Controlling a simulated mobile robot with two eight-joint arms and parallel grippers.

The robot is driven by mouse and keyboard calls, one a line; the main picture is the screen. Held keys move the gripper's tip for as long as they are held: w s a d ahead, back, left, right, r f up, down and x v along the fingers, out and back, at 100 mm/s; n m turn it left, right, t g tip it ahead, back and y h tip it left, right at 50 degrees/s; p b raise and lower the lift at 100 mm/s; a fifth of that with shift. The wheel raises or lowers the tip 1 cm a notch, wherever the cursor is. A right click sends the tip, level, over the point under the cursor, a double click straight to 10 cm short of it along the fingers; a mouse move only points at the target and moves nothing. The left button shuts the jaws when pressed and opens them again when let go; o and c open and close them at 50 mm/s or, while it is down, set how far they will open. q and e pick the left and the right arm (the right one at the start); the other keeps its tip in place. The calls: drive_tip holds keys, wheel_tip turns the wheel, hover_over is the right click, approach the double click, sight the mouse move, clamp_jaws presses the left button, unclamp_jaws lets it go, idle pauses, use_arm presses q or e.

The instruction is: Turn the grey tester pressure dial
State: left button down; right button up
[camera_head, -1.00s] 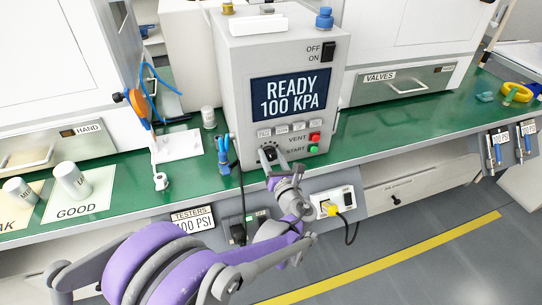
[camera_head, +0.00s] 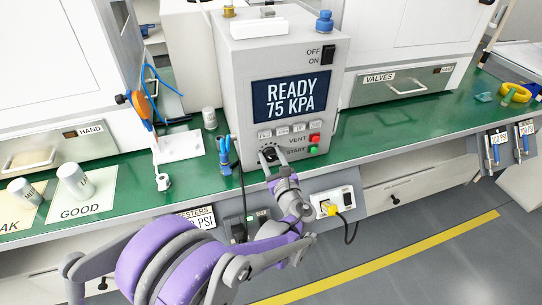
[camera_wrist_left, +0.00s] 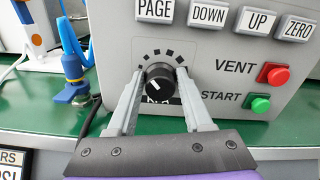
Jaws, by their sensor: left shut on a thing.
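The grey tester (camera_head: 285,55) stands on the green bench, its screen (camera_head: 290,96) reading "READY 75 KPA". Its black pressure dial (camera_wrist_left: 159,79) is on the front panel, left of the red VENT button (camera_wrist_left: 274,73) and the green START button (camera_wrist_left: 257,103). My left gripper (camera_wrist_left: 158,88) is shut on the dial, one finger on each side. The dial's white mark points to the upper left. My right gripper is not in view.
Blue fittings (camera_head: 224,152) and a hose stand just left of the tester. PAGE, DOWN, UP and ZERO buttons (camera_wrist_left: 208,16) sit above the dial. A yellow plug (camera_head: 328,208) is in the bench front below. White cylinders (camera_head: 74,180) stand at the left.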

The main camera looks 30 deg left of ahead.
use_arm(q)
drive_tip(key=shift+n, duration=0.5)
drive_tip(key=shift+c, duration=1.5)
unclamp_jaws()
drive_tip(key=shift+s+d, duration=0.1)
drive_tip(key=p+v, duration=0.1)
drive_tip(key=v, duration=0.9)
drive_tip(key=shift+s+d, duration=0.2)
drive_tip(key=shift+s, duration=0.05)
